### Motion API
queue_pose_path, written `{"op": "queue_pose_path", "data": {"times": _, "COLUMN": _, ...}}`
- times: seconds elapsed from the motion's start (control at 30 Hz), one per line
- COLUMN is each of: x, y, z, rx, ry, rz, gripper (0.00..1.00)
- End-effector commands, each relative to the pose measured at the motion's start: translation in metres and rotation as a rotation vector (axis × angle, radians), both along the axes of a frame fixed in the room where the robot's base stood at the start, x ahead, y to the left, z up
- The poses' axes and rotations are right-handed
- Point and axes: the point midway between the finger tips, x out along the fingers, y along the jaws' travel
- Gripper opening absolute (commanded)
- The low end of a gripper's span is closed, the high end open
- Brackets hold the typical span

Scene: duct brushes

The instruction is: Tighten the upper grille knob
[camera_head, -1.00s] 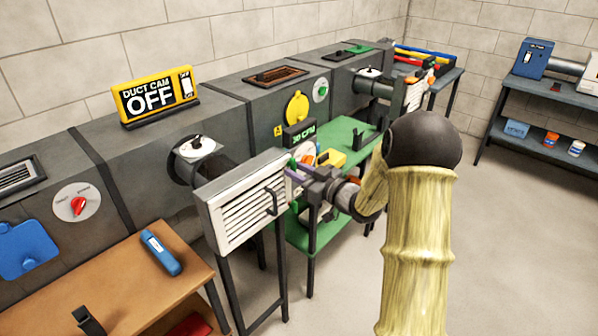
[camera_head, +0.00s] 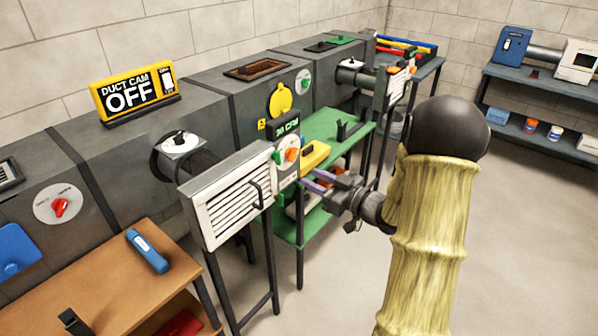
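The nearer white louvred grille (camera_head: 232,200) stands on a dark frame in front of the duct, with a dark handle (camera_head: 257,195) on its face. A small green knob (camera_head: 277,157) shows at its upper right edge. Any lower knob on the grille's edge cannot be made out.
A green table (camera_head: 324,133) with a yellow item (camera_head: 314,155) stands behind my gripper. A second grille (camera_head: 396,87) with knobs is farther back. A brown bench (camera_head: 105,275) with a blue tool (camera_head: 148,251) is at left. The floor at right is clear.

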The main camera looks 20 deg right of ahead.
Motion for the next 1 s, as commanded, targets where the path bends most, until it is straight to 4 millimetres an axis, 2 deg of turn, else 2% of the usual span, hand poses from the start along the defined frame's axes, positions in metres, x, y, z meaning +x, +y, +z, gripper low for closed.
{"op": "queue_pose_path", "data": {"times": 0.2, "x": -0.035, "y": -0.026, "z": 0.000, "rx": 0.001, "ry": 0.002, "rz": -0.004, "gripper": 0.32}}
{"op": "queue_pose_path", "data": {"times": 0.4, "x": -0.053, "y": -0.039, "z": 0.000, "rx": 0.001, "ry": 0.001, "rz": -0.002, "gripper": 0.32}}
{"op": "queue_pose_path", "data": {"times": 1.0, "x": -0.053, "y": -0.039, "z": -0.001, "rx": -0.011, "ry": 0.008, "rz": -0.009, "gripper": 0.32}}
